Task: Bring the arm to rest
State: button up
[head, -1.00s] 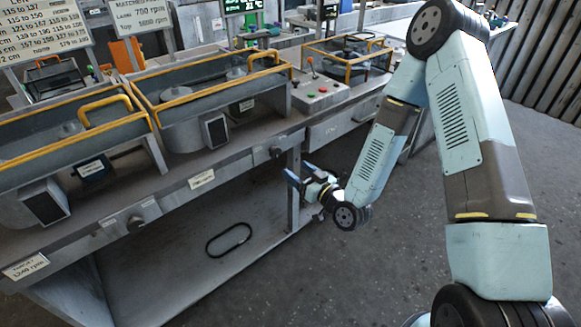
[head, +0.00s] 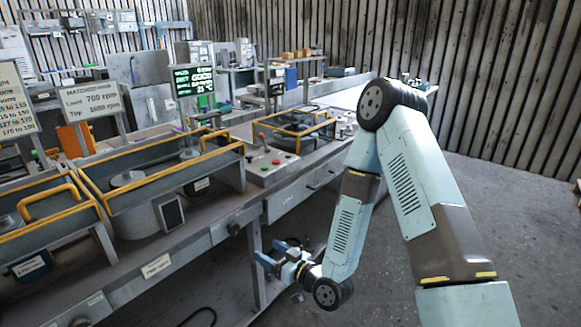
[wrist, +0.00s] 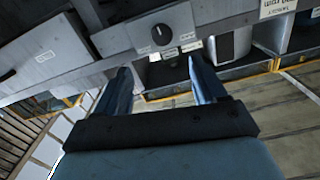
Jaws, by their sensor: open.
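My gripper (head: 272,252) is at the end of my folded arm, low in front of the workbench (head: 195,243), near one of its legs. It looks empty, with its fingers apart. In the wrist view my gripper (wrist: 160,88) shows two blue fingers spread wide with nothing between them. Beyond the fingers is the bench front with a dark knob (wrist: 161,34). I cannot tell the exact gap between the fingertips and the bench.
Yellow-railed bays (head: 150,170) line the bench top. A control box (head: 272,166) with a red-topped lever stands beside them. A dark loop (head: 198,317) lies under the bench. Open floor (head: 500,205) lies to the right.

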jog(key=w+d+r+n+g+h, duration=0.1)
jog(key=w+d+r+h, duration=0.55)
jog(key=d+r, duration=0.2)
jog(key=d+r+m+h, duration=0.3)
jog(key=d+r+h, duration=0.2)
jog(key=d+r, duration=0.55)
jog(key=s+d+r+m+g+h, duration=0.2)
jog(key=s+d+r+m+h, duration=0.15)
jog(key=s+d+r, duration=0.65)
jog(key=s+d+r+m+g, duration=0.1)
jog(key=s+r, duration=0.1)
jog(key=s, duration=0.6)
jog(key=s+d+r+m+g, duration=0.1)
jog(key=s+r+m, duration=0.1)
jog(key=s, duration=0.6)
jog(key=shift+r+y, duration=0.4)
jog(key=shift+r, duration=0.05)
jog(key=shift+d+m, duration=0.1)
jog(key=shift+m, duration=0.15)
